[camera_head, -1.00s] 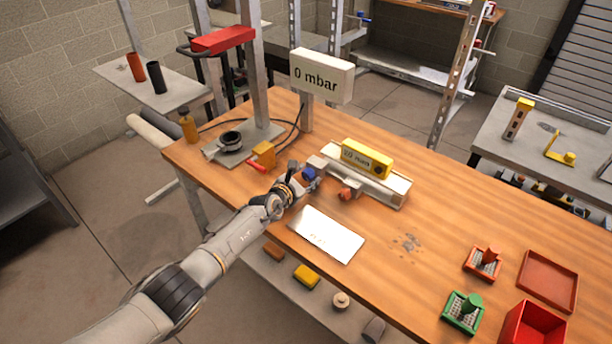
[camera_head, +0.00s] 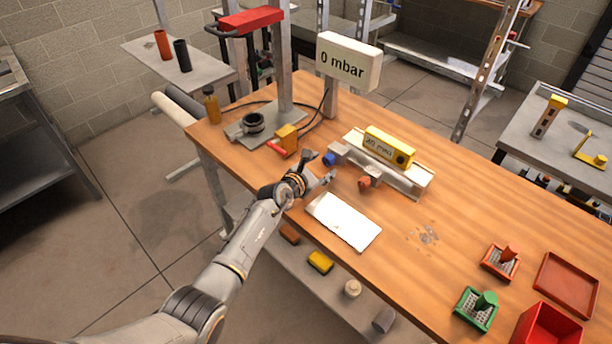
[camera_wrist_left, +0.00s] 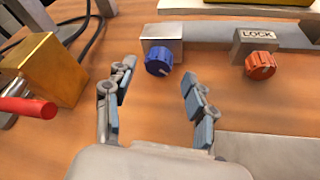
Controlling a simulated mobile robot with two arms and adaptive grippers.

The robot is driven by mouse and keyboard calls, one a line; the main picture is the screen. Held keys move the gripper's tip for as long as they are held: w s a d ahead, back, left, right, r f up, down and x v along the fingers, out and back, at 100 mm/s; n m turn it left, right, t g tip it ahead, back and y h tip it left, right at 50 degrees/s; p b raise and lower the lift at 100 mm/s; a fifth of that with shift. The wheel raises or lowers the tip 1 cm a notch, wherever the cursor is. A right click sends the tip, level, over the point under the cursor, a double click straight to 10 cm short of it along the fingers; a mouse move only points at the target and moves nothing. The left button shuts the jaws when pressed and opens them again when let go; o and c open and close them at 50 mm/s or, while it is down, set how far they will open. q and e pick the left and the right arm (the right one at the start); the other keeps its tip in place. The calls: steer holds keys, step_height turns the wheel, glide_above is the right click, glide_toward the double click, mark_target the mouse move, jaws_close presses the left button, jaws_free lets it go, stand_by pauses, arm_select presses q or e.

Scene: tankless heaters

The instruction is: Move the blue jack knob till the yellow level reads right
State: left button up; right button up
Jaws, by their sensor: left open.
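The blue jack knob (camera_head: 329,159) sticks out from a grey block at the near left end of the metal rail. It shows clearly in the left wrist view (camera_wrist_left: 159,62), ahead of and between my fingers. The yellow level (camera_head: 388,147) rests on the rail; its small display is too blurred to read surely. An orange-red knob marked LOCK (camera_wrist_left: 260,66) sits to the right of the blue one. My left gripper (camera_head: 319,169) is open and empty, its fingertips short of the blue knob and apart from it. My right gripper is not in view.
A white card (camera_head: 344,221) lies in front of the rail. An orange block with a red handle (camera_wrist_left: 40,75) stands left of the gripper. A "0 mbar" sign (camera_head: 348,62) stands behind. Red and green trays (camera_head: 566,284) are at the right.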

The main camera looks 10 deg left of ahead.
arm_select(q)
steer(key=v, duration=0.8)
steer(key=shift+s, duration=0.1)
